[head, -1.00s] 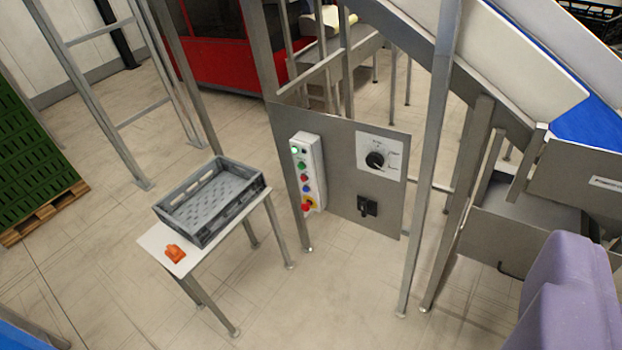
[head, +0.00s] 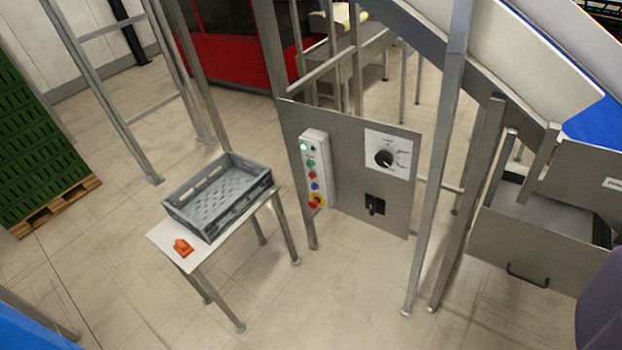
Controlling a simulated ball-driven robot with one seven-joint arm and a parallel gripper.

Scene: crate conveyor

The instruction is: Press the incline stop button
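A narrow light-grey control box (head: 324,168) is mounted upright on the left part of a grey metal panel (head: 345,205), below the incline. Down its front run a lit green lamp or button (head: 304,147), a green button (head: 310,163), a small red button (head: 312,175), a blue button (head: 315,186) and a larger red mushroom button (head: 316,201) on yellow. Any labels are too small to read, so I cannot tell which one is named incline stop. My gripper is not in view, and nothing touches the box.
A small table (head: 168,238) with a grey crate (head: 205,232) and an orange object (head: 183,248) stands left of the panel. A metal post (head: 437,170) stands right. Floor in front is clear.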

